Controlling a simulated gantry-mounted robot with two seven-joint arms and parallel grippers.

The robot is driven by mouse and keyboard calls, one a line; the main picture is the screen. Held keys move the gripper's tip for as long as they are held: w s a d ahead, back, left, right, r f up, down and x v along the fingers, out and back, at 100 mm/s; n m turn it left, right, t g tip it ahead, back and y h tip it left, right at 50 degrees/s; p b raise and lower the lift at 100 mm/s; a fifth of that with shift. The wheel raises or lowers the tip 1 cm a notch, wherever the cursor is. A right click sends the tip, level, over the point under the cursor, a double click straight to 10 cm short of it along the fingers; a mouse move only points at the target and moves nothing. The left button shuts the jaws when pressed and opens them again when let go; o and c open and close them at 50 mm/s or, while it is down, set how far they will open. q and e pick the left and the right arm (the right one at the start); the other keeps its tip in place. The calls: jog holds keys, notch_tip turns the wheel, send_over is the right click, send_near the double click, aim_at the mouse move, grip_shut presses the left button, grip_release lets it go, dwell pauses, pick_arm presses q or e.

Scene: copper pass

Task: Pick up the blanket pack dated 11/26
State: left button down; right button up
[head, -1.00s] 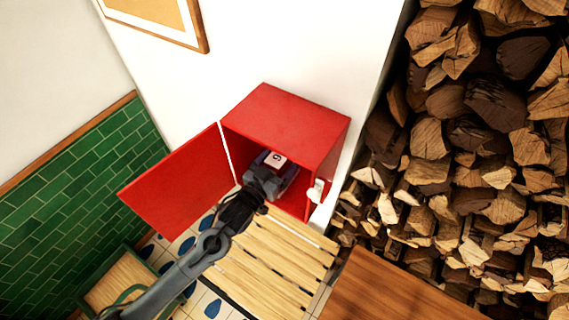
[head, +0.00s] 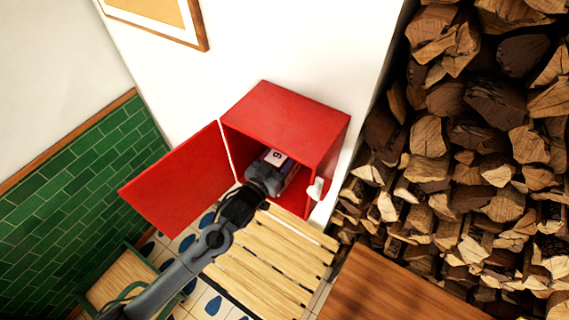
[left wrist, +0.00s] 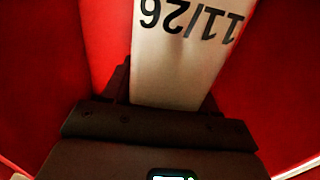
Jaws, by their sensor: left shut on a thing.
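The blanket pack (head: 277,157) is inside the red cabinet, its pale label facing up at the opening. In the left wrist view the pack's label (left wrist: 180,65) reads 11/26, upside down. My left gripper (head: 264,182) reaches in through the open front and is shut on this pack. The gripper also shows in the left wrist view (left wrist: 160,105), where the pack's near end sits at the jaws. Most of the pack's body is hidden by the gripper and the cabinet. My right gripper is not in view.
The red cabinet (head: 290,115) has its door (head: 180,182) swung open to the left. Its walls close around the gripper. A slatted wooden bench (head: 265,265) stands in front below. A brown wooden surface (head: 385,290) is at lower right, beside stacked firewood (head: 470,150).

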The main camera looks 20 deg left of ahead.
pick_arm(q)
jog(key=shift+r, duration=0.1)
jog(key=shift+r, duration=0.15)
